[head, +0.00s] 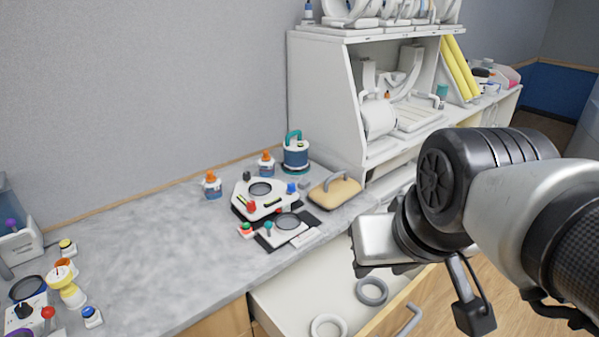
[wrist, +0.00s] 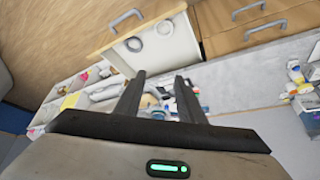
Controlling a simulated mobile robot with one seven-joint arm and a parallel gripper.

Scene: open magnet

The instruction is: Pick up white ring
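The white ring (head: 328,317) lies flat in the open drawer (head: 290,297), at the bottom edge of the head view, which cuts off part of it. It also shows in the wrist view (wrist: 163,35), small and near the top. A grey ring (head: 359,291) lies in the same drawer, farther back and to the right in the head view, apart from the white one; it also shows in the wrist view (wrist: 134,50). My gripper (wrist: 160,76) is open, its two fingers apart with nothing between them. It is well away from both rings.
The drawer front has a grey handle (head: 408,320). Above the drawer is a counter (head: 150,262) with a white device (head: 262,204), orange-capped bottles and a tan block (head: 334,193). A white shelf unit (head: 322,95) stands behind. Wooden floor (head: 505,277) is at the right.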

